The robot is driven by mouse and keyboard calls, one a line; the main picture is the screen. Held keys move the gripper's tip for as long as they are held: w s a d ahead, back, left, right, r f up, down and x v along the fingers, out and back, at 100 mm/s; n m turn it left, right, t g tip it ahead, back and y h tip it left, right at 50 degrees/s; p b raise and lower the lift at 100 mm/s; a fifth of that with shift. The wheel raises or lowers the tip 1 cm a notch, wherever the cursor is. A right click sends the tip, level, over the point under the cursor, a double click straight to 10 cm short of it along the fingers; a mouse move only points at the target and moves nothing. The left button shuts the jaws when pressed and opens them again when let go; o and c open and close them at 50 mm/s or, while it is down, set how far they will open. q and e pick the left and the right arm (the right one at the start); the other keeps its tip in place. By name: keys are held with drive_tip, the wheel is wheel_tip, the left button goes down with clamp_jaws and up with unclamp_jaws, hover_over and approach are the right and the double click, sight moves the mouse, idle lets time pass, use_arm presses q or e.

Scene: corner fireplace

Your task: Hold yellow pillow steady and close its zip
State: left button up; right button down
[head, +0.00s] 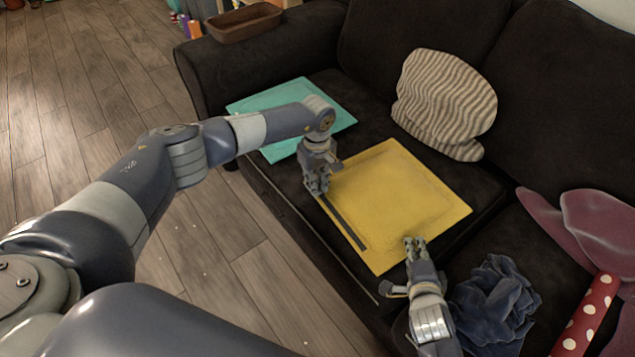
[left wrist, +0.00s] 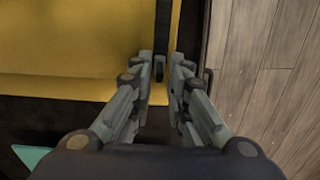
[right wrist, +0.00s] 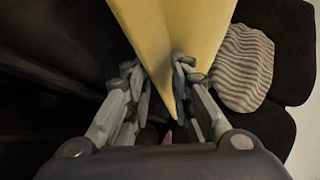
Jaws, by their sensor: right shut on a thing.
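The yellow pillow (head: 400,195) lies flat on the dark sofa seat. A dark zip strip (head: 345,224) runs along its left edge in the head view. My left gripper (head: 317,190) is at the far end of that strip. In the left wrist view its fingers (left wrist: 162,68) stand a little apart, with a small dark zip pull (left wrist: 159,71) between the tips, and I see a gap beside it. My right gripper (head: 414,244) is shut on the pillow's near edge. In the right wrist view a yellow corner (right wrist: 168,75) runs between its fingers (right wrist: 163,72).
A teal flat pillow (head: 340,112) lies beyond the yellow one, behind my left arm. A striped cushion (head: 445,105) leans on the backrest. A crumpled blue cloth (head: 492,300) and a maroon plush (head: 600,230) lie to the right. Wooden floor (head: 215,265) is open in front.

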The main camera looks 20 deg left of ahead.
use_arm(q)
drive_tip(key=shift+d+r, duration=0.1)
use_arm(e)
drive_tip(key=shift+d+f, duration=0.1)
drive_tip(key=shift+f, duration=0.05)
use_arm(q)
wheel_tip(320, 180, up, 12)
idle(0.3)
use_arm(e)
drive_tip(key=c, duration=1.3)
unclamp_jaws()
drive_tip(key=shift+o, duration=0.5)
drive_tip(key=o, duration=0.5)
drive_tip(key=shift+c, duration=0.2)
drive_tip(key=shift+s, duration=0.1)
